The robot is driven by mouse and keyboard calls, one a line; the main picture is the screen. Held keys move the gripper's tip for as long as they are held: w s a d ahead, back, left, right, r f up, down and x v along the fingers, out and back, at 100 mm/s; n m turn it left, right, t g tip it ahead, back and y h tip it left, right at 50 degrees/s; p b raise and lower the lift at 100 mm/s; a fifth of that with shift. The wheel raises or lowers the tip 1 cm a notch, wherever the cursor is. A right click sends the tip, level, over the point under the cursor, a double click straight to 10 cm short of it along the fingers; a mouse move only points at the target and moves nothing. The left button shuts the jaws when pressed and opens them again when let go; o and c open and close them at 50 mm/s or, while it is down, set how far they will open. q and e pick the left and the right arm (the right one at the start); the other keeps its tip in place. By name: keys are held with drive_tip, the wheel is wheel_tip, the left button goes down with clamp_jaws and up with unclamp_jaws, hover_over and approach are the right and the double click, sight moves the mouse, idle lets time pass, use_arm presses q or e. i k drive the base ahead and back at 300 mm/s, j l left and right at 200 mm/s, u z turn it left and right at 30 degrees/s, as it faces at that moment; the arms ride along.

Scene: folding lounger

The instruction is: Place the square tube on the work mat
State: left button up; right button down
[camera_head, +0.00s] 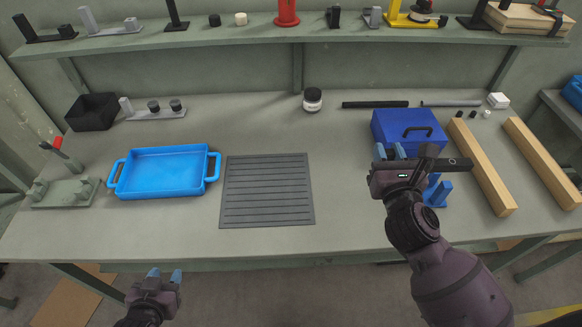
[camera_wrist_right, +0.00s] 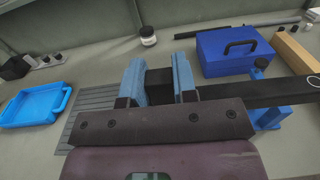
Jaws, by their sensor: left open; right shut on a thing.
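The square tube (camera_head: 445,163) is a dark, straight bar. My right gripper (camera_head: 390,152) is shut on it near its left end, and the bar sticks out to the right. In the right wrist view the tube (camera_wrist_right: 262,93) passes between the blue fingers (camera_wrist_right: 160,80). The work mat (camera_head: 267,190), dark grey and ribbed, lies flat and bare mid-table, left of my right gripper. Part of the mat (camera_wrist_right: 92,100) shows in the right wrist view. My left gripper (camera_head: 165,275) is open and empty in front of the table's front edge.
A blue stand (camera_head: 437,192) is below the tube; whether they touch is unclear. A blue toolbox (camera_head: 408,130) is behind, wooden beams (camera_head: 482,168) right. A blue tray (camera_head: 164,172) stands left of the mat. The table between mat and right gripper is clear.

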sight(267, 173)
drive_tip(key=j+u, duration=0.2)
drive_tip(key=u, duration=0.15)
drive_tip(key=k+j+u, duration=0.1)
drive_tip(key=j+u, duration=0.4)
drive_tip(key=u, duration=0.25)
